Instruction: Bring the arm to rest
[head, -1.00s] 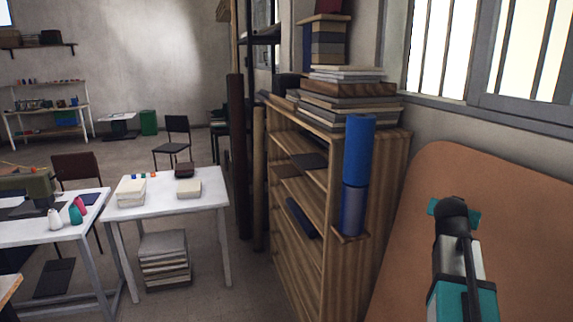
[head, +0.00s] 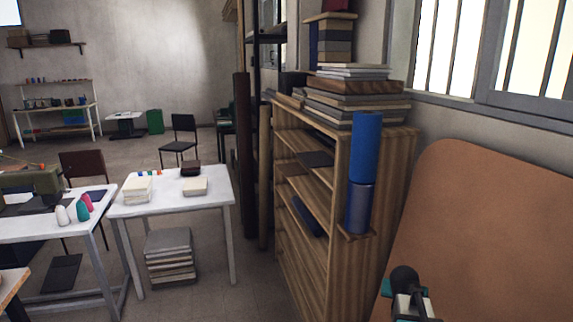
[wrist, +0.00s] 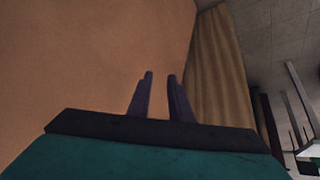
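My gripper (wrist: 160,76) shows in the wrist view as two dark fingers standing apart with an empty gap between them. Behind them is the plain tan-orange surface of a large board, and I cannot tell how far off it is. In the head view, part of my arm (head: 407,292), dark and teal, shows at the bottom right in front of the board. The fingers cannot be made out in the head view.
The orange-brown board (head: 490,220) leans at the right below barred windows. Left of it stands a wooden shelf (head: 345,270) with blue rolls (head: 365,145) at its side. White tables (head: 215,208) stand at left. Bare floor shows between table and shelf.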

